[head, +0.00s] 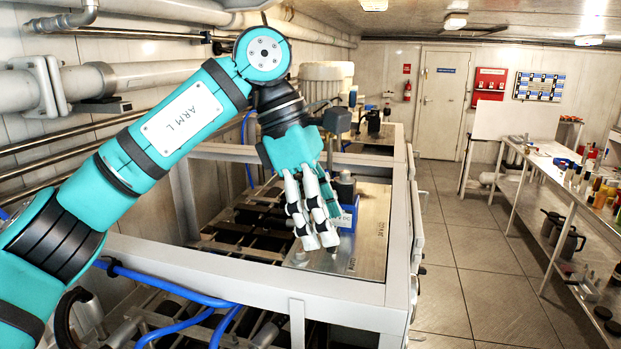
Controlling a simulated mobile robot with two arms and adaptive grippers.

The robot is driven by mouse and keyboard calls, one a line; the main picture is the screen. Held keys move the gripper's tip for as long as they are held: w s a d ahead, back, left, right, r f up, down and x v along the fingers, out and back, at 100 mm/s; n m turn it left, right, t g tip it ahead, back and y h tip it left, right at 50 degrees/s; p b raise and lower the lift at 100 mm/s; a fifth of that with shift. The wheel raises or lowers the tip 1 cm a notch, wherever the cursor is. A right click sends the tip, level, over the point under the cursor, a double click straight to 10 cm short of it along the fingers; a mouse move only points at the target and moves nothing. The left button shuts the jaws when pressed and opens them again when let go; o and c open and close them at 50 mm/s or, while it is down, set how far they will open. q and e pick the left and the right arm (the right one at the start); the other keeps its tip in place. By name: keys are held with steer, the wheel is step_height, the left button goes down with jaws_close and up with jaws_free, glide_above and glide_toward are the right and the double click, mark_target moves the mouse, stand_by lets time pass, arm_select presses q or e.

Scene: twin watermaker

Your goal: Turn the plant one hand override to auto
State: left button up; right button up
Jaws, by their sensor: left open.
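My left gripper (321,246) reaches down over a metal plate (375,215) on top of the near grey-framed unit. The plate carries small lettering that seems to read AUTO near its front edge and another word to the right. The gripper's white-padded fingers are open, with their tips close above the front left part of the plate. A small part of the override switch may show just under the fingertips; the fingers hide most of it, and I cannot tell its position or whether they touch it. My right gripper is not in view.
A blue-labelled dark fitting (346,211) stands on the plate right beside the fingers. The unit's grey frame (250,275) surrounds the plate. Blue hoses (165,284) run in front. A bench (520,160) with bottles stands right, across a clear tiled aisle (455,260).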

arm_select(q)
steer(key=s+v, duration=0.1)
steer(key=v, duration=0.9)
steer(key=shift+w+r, duration=0.2)
steer(key=shift+w, duration=0.2)
